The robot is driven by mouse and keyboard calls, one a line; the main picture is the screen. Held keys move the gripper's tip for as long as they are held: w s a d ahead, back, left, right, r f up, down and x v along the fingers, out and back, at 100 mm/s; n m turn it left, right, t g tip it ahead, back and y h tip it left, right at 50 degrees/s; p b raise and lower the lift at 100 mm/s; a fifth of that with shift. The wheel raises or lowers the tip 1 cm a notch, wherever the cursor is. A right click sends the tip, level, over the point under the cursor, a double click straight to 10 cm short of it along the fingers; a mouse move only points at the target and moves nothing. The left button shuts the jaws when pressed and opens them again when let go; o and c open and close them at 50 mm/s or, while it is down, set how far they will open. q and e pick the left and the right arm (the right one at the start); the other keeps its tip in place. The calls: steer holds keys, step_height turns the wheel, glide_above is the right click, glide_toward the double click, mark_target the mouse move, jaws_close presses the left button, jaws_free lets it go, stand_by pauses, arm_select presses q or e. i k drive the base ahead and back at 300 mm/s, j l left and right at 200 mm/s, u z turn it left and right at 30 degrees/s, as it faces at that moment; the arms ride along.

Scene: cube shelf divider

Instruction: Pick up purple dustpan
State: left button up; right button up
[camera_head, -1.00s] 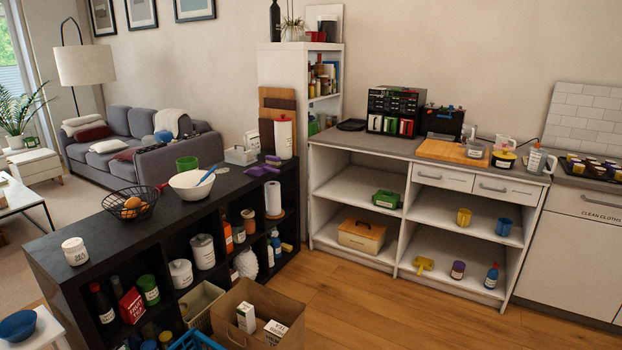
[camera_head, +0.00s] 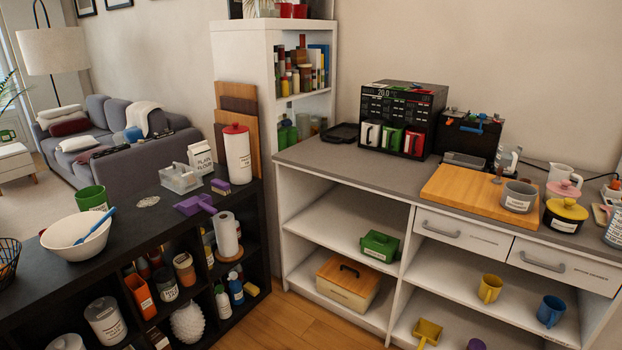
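The purple dustpan (camera_head: 192,206) lies on top of the black cube shelf (camera_head: 150,220), near its right end. Its handle points to the right, toward a small purple and yellow block-like item (camera_head: 221,186). The white canister with a red lid (camera_head: 238,153) stands just behind that item. Nothing covers the dustpan. Neither of my grippers shows in the head view.
On the black shelf top stand a white bowl with a blue utensil (camera_head: 76,233), a green cup (camera_head: 91,198) and a clear caddy (camera_head: 180,178). A white counter unit (camera_head: 350,180) stands to the right. Wooden floor (camera_head: 262,320) lies between them.

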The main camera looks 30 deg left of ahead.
mark_target(189, 207)
steer(key=i+u, duration=0.3)
steer(key=i, duration=0.15)
steer(key=i+u, duration=0.3)
steer(key=i, duration=0.2)
steer(key=i+l+u, duration=0.35)
steer(key=i+j, duration=0.1)
